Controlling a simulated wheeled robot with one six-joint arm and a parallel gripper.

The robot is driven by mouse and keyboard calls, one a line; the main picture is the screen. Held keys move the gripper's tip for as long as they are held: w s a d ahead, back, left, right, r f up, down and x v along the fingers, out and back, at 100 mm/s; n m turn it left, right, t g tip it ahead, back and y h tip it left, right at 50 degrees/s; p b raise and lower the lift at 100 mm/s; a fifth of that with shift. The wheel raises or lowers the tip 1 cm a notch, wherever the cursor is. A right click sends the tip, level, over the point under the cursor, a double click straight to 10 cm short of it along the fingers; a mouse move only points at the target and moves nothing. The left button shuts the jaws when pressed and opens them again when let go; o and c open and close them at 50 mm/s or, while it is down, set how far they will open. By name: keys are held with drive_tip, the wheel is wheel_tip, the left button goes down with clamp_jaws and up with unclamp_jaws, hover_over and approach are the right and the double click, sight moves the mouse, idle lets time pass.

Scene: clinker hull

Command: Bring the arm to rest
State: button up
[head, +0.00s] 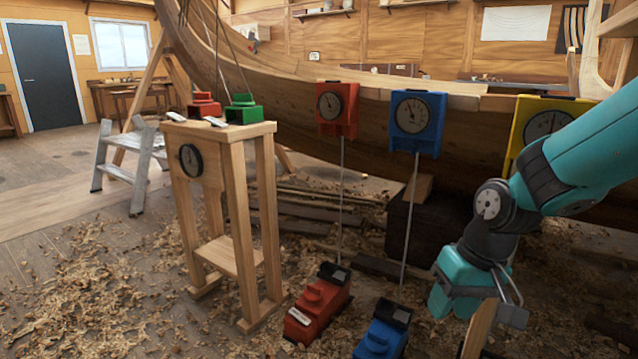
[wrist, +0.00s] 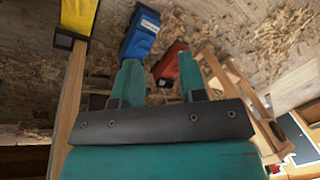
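My gripper (wrist: 160,68) is open in the wrist view, its two teal fingers apart with nothing held between them. A red block-shaped device (wrist: 175,62) and a blue one (wrist: 140,33) lie beyond the fingers in that view. In the head view my teal arm comes in from the right and bends down, with the teal gripper body (head: 456,286) low at the right. It is right of the red floor device (head: 318,304) and the blue floor device (head: 385,330). The fingertips are not clear in the head view.
A wooden stand (head: 233,152) with a dial holds a green device (head: 244,110) and a red device (head: 204,105). Red (head: 337,108), blue (head: 417,122) and yellow (head: 545,121) gauges hang along the hull (head: 377,100). A wooden post (head: 479,331) rises near my gripper. Shavings cover the floor.

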drive_tip(key=s+a+r+n+y, duration=0.1)
drive_tip(key=s+a+r+n, duration=0.3)
drive_tip(key=s, duration=0.6)
drive_tip(key=s+a+r+n, duration=0.1)
drive_tip(key=s+a+r, duration=0.1)
drive_tip(key=s+r, duration=0.5)
wheel_tip(320, 180, up, 36)
drive_tip(key=s+p, duration=0.2)
drive_tip(key=p, duration=3.6)
drive_tip(key=shift+g, duration=0.3)
